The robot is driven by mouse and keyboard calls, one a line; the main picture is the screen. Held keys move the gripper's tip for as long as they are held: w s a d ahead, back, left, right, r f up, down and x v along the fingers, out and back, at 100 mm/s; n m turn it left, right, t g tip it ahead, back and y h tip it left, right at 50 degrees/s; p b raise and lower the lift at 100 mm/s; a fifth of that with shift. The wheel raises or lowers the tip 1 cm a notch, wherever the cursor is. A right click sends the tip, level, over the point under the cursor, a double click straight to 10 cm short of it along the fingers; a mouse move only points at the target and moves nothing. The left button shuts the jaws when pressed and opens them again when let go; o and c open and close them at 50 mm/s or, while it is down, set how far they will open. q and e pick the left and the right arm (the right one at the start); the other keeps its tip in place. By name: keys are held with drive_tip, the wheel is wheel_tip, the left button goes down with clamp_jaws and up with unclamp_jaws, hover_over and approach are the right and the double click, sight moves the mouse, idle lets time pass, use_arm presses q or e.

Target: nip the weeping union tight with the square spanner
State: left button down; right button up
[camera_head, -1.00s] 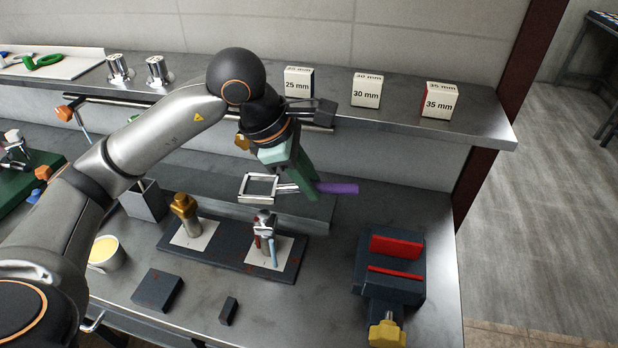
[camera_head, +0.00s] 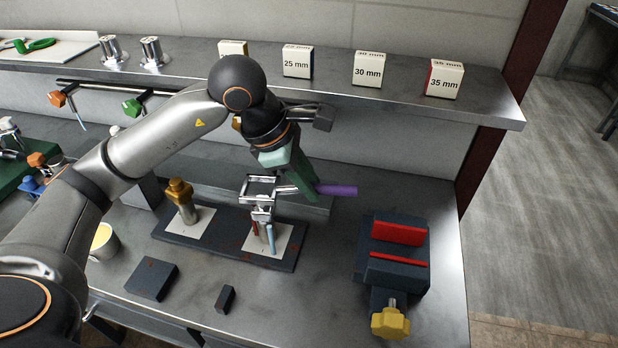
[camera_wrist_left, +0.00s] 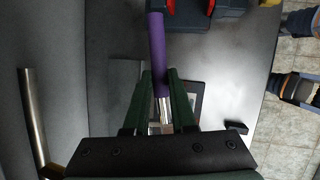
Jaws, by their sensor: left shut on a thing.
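My left gripper (camera_head: 306,188) is shut on the square spanner, seen by its purple handle (camera_head: 338,190) and its open square metal frame (camera_head: 260,188). The frame is level and appears just above or around the top of a chrome union (camera_head: 263,213) with red and light-blue legs. I cannot tell whether they touch. The union stands upright on a white card on a dark base plate (camera_head: 218,242). A brass fitting (camera_head: 181,197) stands on another card at left. In the left wrist view the purple handle (camera_wrist_left: 156,45) passes between the green fingers (camera_wrist_left: 158,98). My right gripper is not in view.
A red-jawed vise (camera_head: 395,262) stands at right. Dark blocks (camera_head: 152,280) lie in front of the base. A cup (camera_head: 104,241) stands at left. Marked size boxes (camera_head: 367,68) sit on the shelf behind. The bench between base and vise is clear.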

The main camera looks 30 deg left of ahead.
use_arm(q)
wheel_tip(320, 180, down, 5)
drive_tip(key=b, duration=0.4)
drive_tip(key=shift+f, duration=0.15)
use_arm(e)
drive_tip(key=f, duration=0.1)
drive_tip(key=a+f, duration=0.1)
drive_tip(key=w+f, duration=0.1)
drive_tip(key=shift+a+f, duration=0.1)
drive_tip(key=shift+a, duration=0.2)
use_arm(q)
drive_tip(key=s+m+g+b, duration=0.1)
drive_tip(key=m, duration=0.1)
drive_tip(key=s+m+h, duration=0.1)
drive_tip(key=s+m, duration=0.1)
drive_tip(key=s+m+g+b, duration=0.1)
drive_tip(key=s+m, duration=0.1)
drive_tip(key=shift+d+m+g+b, duration=0.2)
drive_tip(key=shift+m+g+b, duration=0.1)
drive_tip(key=shift+m+b, duration=0.1)
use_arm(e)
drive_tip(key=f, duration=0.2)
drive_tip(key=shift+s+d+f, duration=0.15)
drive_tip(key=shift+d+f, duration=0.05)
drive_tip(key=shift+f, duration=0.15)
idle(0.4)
